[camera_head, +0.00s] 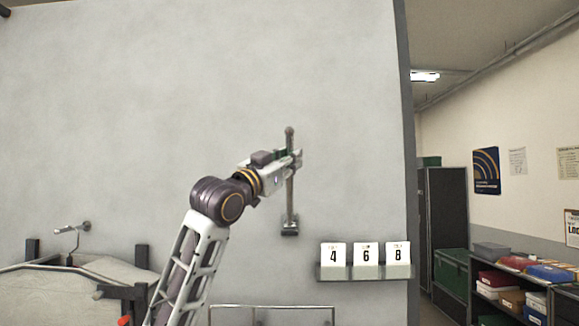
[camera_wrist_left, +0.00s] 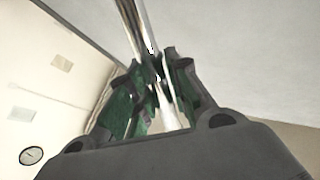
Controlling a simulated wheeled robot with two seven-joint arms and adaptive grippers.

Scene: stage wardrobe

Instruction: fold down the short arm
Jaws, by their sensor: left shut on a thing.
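The short arm (camera_head: 290,196) is a slim metal rod standing upright against the grey wall. It has a rounded top end and a dark mount at its foot. My left gripper (camera_head: 295,159) is shut on its upper part, a little below the top. In the left wrist view, the rod (camera_wrist_left: 134,25) runs up and away from between the green-padded fingers (camera_wrist_left: 154,85). The fingers hide the gripped stretch. My right gripper is not in view.
A small wall fitting (camera_head: 72,230) sticks out at the left, above a pale basin-like thing (camera_head: 75,290). A ledge (camera_head: 366,272) with number cards 4, 6 and 8 is right of the rod's foot. A metal rail (camera_head: 270,307) is below. Shelves (camera_head: 510,285) stand far right.

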